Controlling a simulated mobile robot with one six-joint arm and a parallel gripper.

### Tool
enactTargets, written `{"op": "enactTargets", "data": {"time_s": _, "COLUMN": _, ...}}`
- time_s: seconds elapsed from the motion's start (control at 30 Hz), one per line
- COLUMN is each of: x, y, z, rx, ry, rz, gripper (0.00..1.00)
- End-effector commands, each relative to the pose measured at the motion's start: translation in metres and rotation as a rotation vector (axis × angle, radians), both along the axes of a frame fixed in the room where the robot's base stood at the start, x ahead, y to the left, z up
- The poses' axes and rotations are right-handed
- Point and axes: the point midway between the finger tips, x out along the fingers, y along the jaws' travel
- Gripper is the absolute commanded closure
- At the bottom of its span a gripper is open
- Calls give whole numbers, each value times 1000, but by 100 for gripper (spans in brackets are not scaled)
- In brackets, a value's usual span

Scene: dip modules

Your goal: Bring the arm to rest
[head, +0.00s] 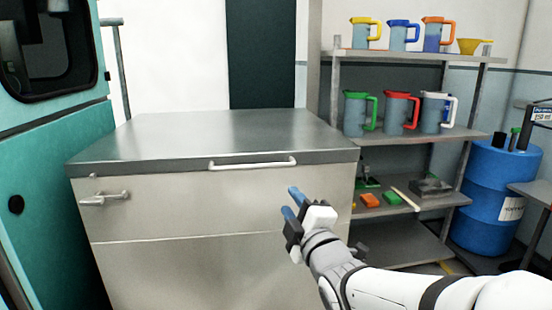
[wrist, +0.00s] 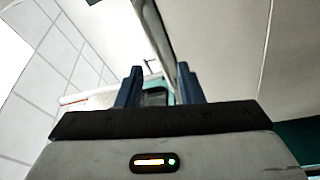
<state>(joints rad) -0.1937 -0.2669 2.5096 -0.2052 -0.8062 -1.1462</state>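My gripper (head: 291,204) is in front of the steel cabinet in the head view, at the right half of its front and below the lid's handle. Its two blue fingers point up and to the left. In the wrist view my gripper (wrist: 159,88) shows its two fingers standing apart with nothing between them. My white arm reaches in from the lower right of the head view.
The steel cabinet (head: 150,260) has a lid with a bar handle (head: 252,164) and a side latch (head: 104,199). A shelf rack (head: 405,138) with several jugs stands to the right, beside a blue drum (head: 490,200). A teal machine (head: 55,160) stands left.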

Motion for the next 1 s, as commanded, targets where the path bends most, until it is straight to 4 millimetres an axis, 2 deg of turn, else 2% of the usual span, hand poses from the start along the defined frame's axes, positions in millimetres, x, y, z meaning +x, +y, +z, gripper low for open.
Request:
{"op": "enactTargets", "data": {"time_s": 0.03, "x": 1, "y": -10, "z": 23, "rx": 38, "ry": 88, "rz": -28, "gripper": 66}}
{"op": "enactTargets", "data": {"time_s": 0.17, "x": -1, "y": -34, "z": 27, "rx": 160, "ry": 337, "rz": -118, "gripper": 66}}
{"op": "enactTargets", "data": {"time_s": 0.37, "x": -27, "y": -68, "z": 36, "rx": 377, "ry": 699, "rz": -305, "gripper": 66}}
{"op": "enactTargets", "data": {"time_s": 0.57, "x": -75, "y": -96, "z": 55, "rx": 600, "ry": 1020, "rz": -552, "gripper": 66}}
{"op": "enactTargets", "data": {"time_s": 0.7, "x": -119, "y": -108, "z": 74, "rx": 757, "ry": 1219, "rz": -749, "gripper": 66}}
{"op": "enactTargets", "data": {"time_s": 0.9, "x": -169, "y": -114, "z": 96, "rx": 906, "ry": 1401, "rz": -979, "gripper": 66}}
{"op": "enactTargets", "data": {"time_s": 1.0, "x": -182, "y": -116, "z": 100, "rx": 940, "ry": 1444, "rz": -1041, "gripper": 66}}
